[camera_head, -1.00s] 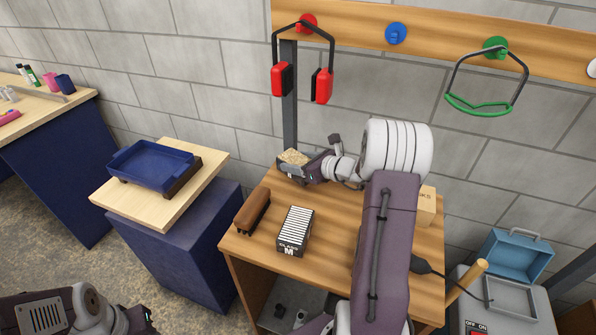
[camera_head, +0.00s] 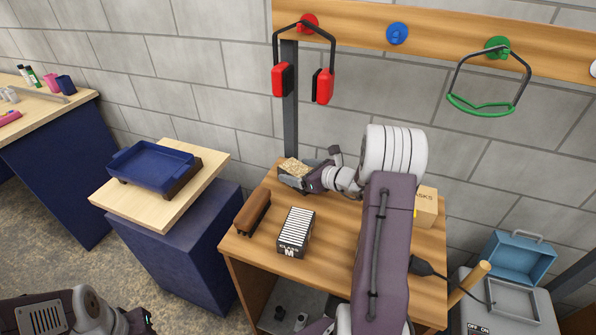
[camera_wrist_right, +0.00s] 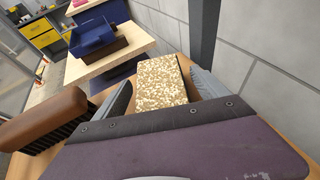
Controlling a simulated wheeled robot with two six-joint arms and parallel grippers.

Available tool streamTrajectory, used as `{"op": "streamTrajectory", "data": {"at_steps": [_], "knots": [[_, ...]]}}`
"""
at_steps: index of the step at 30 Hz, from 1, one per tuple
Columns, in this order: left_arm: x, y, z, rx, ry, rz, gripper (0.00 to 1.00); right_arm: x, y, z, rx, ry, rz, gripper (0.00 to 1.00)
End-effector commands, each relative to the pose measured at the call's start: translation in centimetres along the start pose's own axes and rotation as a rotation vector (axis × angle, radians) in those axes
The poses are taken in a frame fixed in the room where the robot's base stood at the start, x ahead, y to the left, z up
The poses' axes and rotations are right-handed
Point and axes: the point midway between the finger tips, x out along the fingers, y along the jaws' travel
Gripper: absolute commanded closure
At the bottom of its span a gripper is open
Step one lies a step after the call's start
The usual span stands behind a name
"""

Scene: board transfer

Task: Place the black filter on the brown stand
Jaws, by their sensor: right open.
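The black filter (camera_head: 295,232), a black box with white pleats and an M on its front, lies on the wooden table. A dark brown stand (camera_head: 188,178) shows under the blue tray on the pale-topped pedestal; the tray hides most of it. My right gripper (camera_head: 302,173) is at the table's back left corner, away from the filter. In the right wrist view its open fingers (camera_wrist_right: 163,88) are on either side of a tan speckled block (camera_wrist_right: 162,78). My left arm shows at the bottom left; its gripper (camera_head: 143,322) is cut off by the frame edge.
The blue tray (camera_head: 152,165) occupies the stand. A brown brush (camera_head: 252,212) lies left of the filter. A cardboard box (camera_head: 425,207) is behind my right arm. Red ear defenders (camera_head: 322,87) hang above the table's back.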

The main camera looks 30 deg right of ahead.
Motion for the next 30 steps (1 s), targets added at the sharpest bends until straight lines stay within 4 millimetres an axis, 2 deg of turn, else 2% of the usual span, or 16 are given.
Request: {"op": "streamTrajectory", "data": {"at_steps": [2,12,15,20,30], "knots": [[-0.2,0.0,0.0,0.000,0.000,0.000,0.64,-1.0,-0.1,0.2,0.001,-0.001,-0.003,0.17],[-0.6,0.0,-0.1,0.000,0.000,0.000,0.64,-9.5,-0.1,0.2,0.001,-0.001,-0.006,0.17],[-0.7,0.0,-0.1,0.000,0.000,0.000,0.64,-11.1,-0.1,0.2,0.001,-0.001,-0.004,0.17],[-0.7,0.0,-0.1,0.000,0.000,0.000,0.64,-12.1,0.0,0.2,0.000,0.000,-0.001,0.17],[-0.7,0.0,-0.1,0.000,0.000,0.000,0.64,-12.1,0.0,0.1,0.000,0.000,0.000,0.17]]}}
